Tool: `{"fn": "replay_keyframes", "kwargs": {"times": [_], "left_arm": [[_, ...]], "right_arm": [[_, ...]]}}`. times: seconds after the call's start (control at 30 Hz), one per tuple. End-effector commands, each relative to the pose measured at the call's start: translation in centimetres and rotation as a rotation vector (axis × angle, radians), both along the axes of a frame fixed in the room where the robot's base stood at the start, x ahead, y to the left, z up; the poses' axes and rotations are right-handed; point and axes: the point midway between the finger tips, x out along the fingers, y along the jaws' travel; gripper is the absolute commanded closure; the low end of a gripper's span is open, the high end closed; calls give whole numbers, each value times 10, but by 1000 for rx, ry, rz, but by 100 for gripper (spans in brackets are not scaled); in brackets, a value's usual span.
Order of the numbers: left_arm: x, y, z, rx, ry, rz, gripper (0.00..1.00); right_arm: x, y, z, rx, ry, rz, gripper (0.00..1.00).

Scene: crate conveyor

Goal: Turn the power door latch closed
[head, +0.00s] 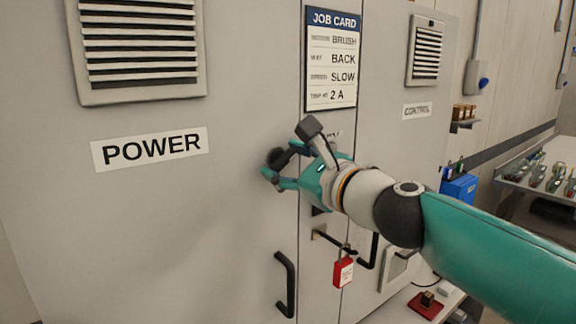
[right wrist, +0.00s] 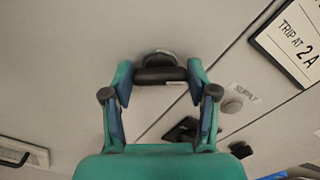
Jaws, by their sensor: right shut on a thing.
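The power door (head: 200,230) is a large grey cabinet door with a POWER label (head: 152,148) and a louvred vent. Its latch (head: 276,158) is a small dark knob near the door's right edge. In the right wrist view the latch (right wrist: 160,75) is a dark bar on a round base, lying crosswise between the fingertips. My right gripper (head: 280,163) is shut on the latch, and in the wrist view its fingers (right wrist: 160,82) are at the bar's two ends. The gripper partly hides the latch in the head view. My left gripper is not in view.
A black door handle (head: 286,285) stands out below the latch. A red padlock (head: 343,272) hangs by a switch lever to the right. A job card (head: 332,60) is above my right gripper. A bench with parts (head: 545,175) is at far right.

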Motion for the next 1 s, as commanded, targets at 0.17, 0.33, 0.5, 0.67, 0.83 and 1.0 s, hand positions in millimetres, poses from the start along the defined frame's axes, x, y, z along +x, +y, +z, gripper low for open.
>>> {"fn": "replay_keyframes", "kwargs": {"times": [0.17, 0.33, 0.5, 0.67, 0.83, 1.0], "left_arm": [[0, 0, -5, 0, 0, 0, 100], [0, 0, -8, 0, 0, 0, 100], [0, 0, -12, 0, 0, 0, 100], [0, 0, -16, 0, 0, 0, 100], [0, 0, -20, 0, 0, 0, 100], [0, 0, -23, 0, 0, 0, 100]], "right_arm": [[0, 1, -1, -137, -101, 0, 77], [-1, 1, -2, -268, -195, 1, 77], [-1, 2, -3, -400, -290, 1, 77], [-1, 2, -4, -520, -376, 1, 77], [-1, 2, -5, -633, -457, 3, 77], [-1, 3, -5, -719, -519, 5, 77]]}}
